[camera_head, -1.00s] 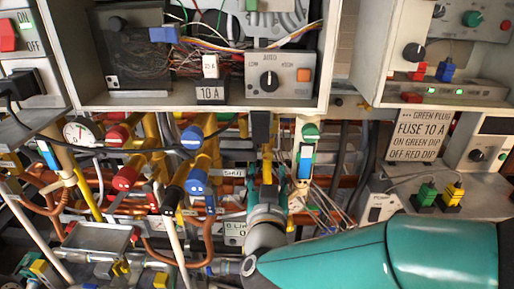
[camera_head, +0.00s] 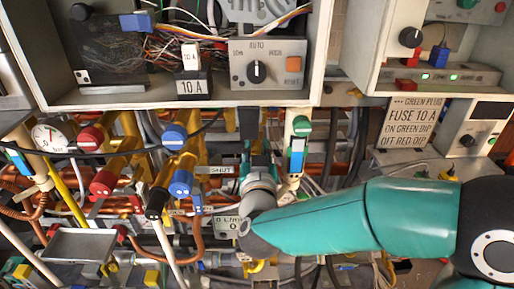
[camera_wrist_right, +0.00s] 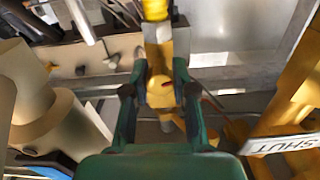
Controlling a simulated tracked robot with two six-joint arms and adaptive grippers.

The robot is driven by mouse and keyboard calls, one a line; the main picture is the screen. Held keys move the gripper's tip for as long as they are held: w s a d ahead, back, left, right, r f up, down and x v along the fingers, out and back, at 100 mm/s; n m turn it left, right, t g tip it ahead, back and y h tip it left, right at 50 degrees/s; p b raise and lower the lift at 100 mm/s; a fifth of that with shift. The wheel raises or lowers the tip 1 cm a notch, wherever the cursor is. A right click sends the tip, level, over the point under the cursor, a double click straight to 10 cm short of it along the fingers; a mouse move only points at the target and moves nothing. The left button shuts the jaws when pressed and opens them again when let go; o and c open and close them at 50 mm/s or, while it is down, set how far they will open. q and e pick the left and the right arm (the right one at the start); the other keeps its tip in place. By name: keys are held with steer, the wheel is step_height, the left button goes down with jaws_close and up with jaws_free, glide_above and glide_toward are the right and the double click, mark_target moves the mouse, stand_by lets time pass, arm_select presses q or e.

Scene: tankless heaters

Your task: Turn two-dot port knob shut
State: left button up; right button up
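My right gripper (camera_head: 258,160) reaches up in front of the pipes, just right of a small SHUT tag (camera_head: 215,170). In the right wrist view my gripper (camera_wrist_right: 160,68) has its two green fingers apart, one on each side of a yellow valve part (camera_wrist_right: 160,92); I see no clear contact. The SHUT tag (camera_wrist_right: 285,143) is at the right there. Knobs left of the gripper are red (camera_head: 103,183), blue (camera_head: 180,183) and black (camera_head: 157,203). Dots marking any port are too small to make out. My left gripper is out of view.
An open box with a grey AUTO dial panel (camera_head: 266,70) hangs above. A white pipe with a blue-and-white label (camera_head: 297,155) stands close right of the gripper. A gauge (camera_head: 48,137), hoses and copper pipes crowd the left. A fuse sign (camera_head: 412,124) hangs right.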

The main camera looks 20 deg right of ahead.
jaws_close()
